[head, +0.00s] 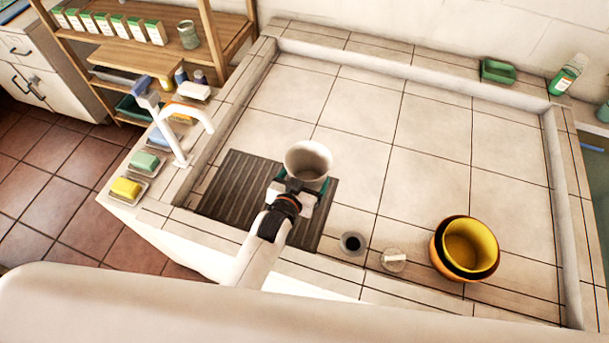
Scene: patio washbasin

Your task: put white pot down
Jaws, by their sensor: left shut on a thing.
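The white pot (308,160) is upright at the end of my left arm in the head view, over the far right part of the dark ribbed mat (240,189) in the tiled basin. My left gripper (296,188) is shut on the pot's near side. A bit of teal shows under the pot, between it and the gripper. The gripper and pot hide the pot's base, so I cannot tell whether it touches the mat. My right gripper is not in view.
Nested yellow and dark bowls (466,249) stand at the right, near a drain hole (352,243) and its pale stopper (394,260). A white faucet (183,122) rises at the left rim beside several soaps. The basin's middle is clear.

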